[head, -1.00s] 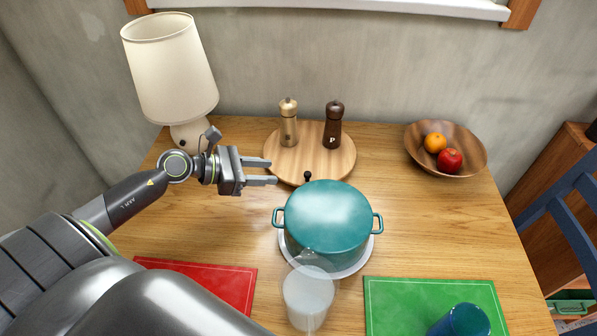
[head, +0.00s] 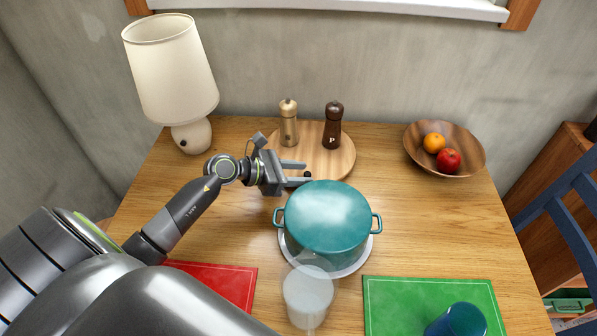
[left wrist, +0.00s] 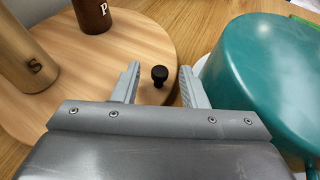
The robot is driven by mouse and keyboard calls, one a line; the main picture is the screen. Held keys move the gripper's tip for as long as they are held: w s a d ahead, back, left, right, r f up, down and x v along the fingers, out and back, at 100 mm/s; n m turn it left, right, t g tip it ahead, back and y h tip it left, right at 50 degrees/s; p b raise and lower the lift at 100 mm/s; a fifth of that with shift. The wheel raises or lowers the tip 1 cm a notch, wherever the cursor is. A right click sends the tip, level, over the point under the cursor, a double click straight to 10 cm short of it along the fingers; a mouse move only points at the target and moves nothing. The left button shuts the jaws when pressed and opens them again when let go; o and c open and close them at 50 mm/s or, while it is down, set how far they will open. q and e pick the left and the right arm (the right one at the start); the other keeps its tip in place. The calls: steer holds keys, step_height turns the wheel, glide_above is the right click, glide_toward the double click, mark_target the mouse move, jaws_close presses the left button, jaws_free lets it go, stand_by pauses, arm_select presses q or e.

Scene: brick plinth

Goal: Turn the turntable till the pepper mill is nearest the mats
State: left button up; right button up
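The round wooden turntable (head: 322,164) lies at the back of the table. The dark pepper mill (head: 332,126), marked P, stands at its back right, and the pale salt mill (head: 288,124) at its back left. A small black knob (left wrist: 160,74) stands on the turntable's front edge. My left gripper (head: 307,173) is open over that edge, pointing right. In the left wrist view, the knob is between its two fingertips (left wrist: 158,82), with gaps on both sides. The red mat (head: 215,283) and green mat (head: 430,300) lie at the front. My right gripper is out of view.
A blue cup (head: 460,322) is on the green mat. A fruit bowl (head: 470,165) and lamp (head: 170,70) stand at the sides.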

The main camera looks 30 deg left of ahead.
arm_select(q)
jaws_close()
